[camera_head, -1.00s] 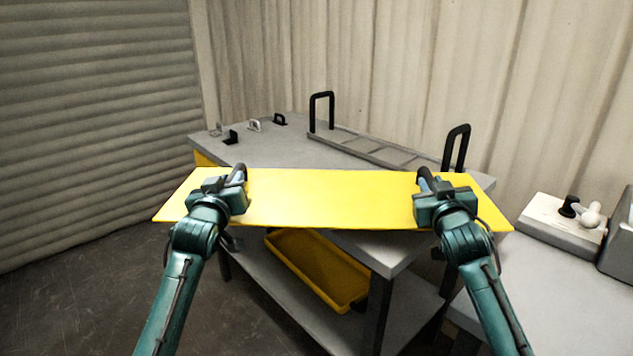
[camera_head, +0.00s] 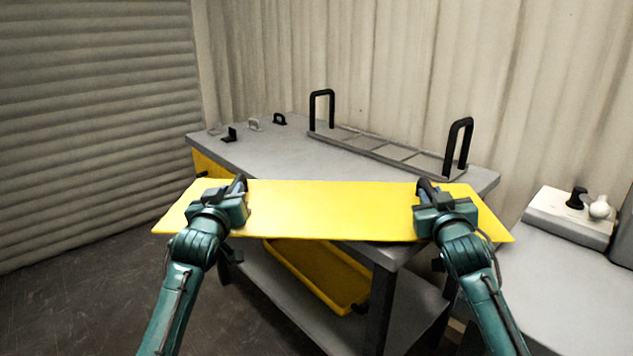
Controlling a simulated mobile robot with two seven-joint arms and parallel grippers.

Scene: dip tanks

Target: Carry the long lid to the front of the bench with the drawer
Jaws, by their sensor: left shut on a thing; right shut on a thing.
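The long lid (camera_head: 330,208) is a flat yellow board. It spans the picture between my two hands, in front of the grey bench (camera_head: 225,152), and hides part of the bench's near side. My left gripper (camera_head: 240,186) is shut on a dark handle near the lid's left end. My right gripper (camera_head: 424,190) is shut on a dark handle near its right end. The lid looks about level. A yellow drawer front (camera_head: 207,168) shows at the bench's left end, partly covered by the lid.
A grey rack (camera_head: 375,148) with two tall black handles lies along the bench's back. Several small hooks (camera_head: 254,125) stand at the back left. A yellow tray (camera_head: 315,272) sits on the lower shelf. A second table at right carries a pale block (camera_head: 568,215) with knobs.

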